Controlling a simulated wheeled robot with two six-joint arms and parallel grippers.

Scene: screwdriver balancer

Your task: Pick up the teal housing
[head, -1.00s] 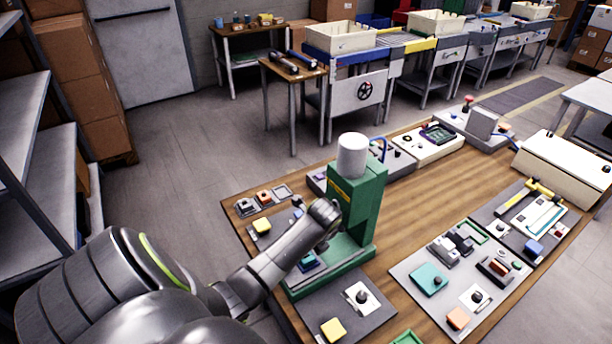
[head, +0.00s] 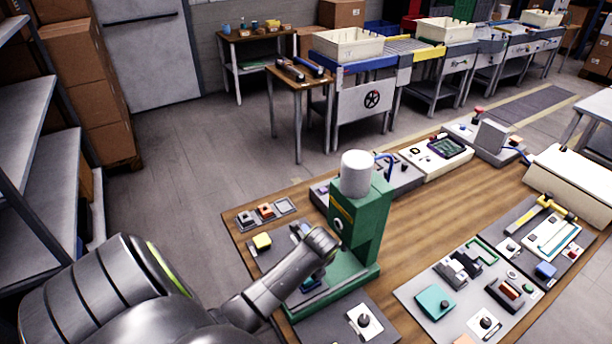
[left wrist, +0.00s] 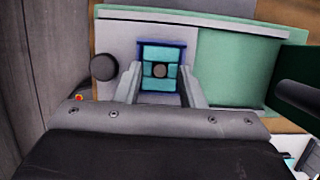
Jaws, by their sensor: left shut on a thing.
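The teal housing (left wrist: 150,84) sits in a dark blue square holder (left wrist: 148,44) on the base of the green press, with a grey round spot at its middle in the left wrist view. My left gripper (left wrist: 160,72) has one finger on each side of it and is shut on it. I cannot tell whether the housing is lifted off the holder. In the head view my left gripper (head: 318,270) reaches down at the left of the green press (head: 362,228), and my arm largely hides the housing. My right gripper is not in view.
The press column with its white cylinder (head: 357,174) stands close beside my left gripper. A separate teal block (head: 434,301) lies on a grey tray right of the press. The wooden table's (head: 420,225) middle is clear.

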